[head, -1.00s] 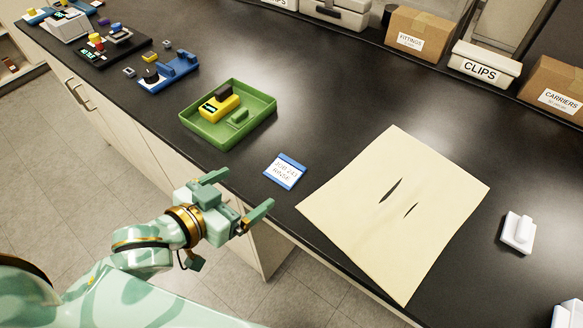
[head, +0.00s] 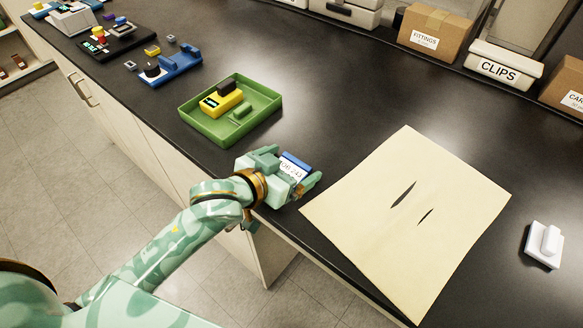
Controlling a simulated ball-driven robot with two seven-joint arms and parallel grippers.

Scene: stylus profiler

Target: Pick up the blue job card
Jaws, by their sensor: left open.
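The blue job card (head: 294,164) lies on the black bench top near its front edge, with a blue band along its far side and a white label. The near part of the card is hidden behind my left gripper. My left gripper (head: 297,172) is open, its two fingers on either side of the card as seen from the head. I cannot tell whether the fingers touch the card or hover just above it. My right gripper is not in view.
A green tray (head: 192,123) holding a yellow device (head: 222,98) stands just behind and left. A large cream sheet (head: 405,225) with two dark slits lies to the right. A white block (head: 544,243) sits at far right. Boxes line the back.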

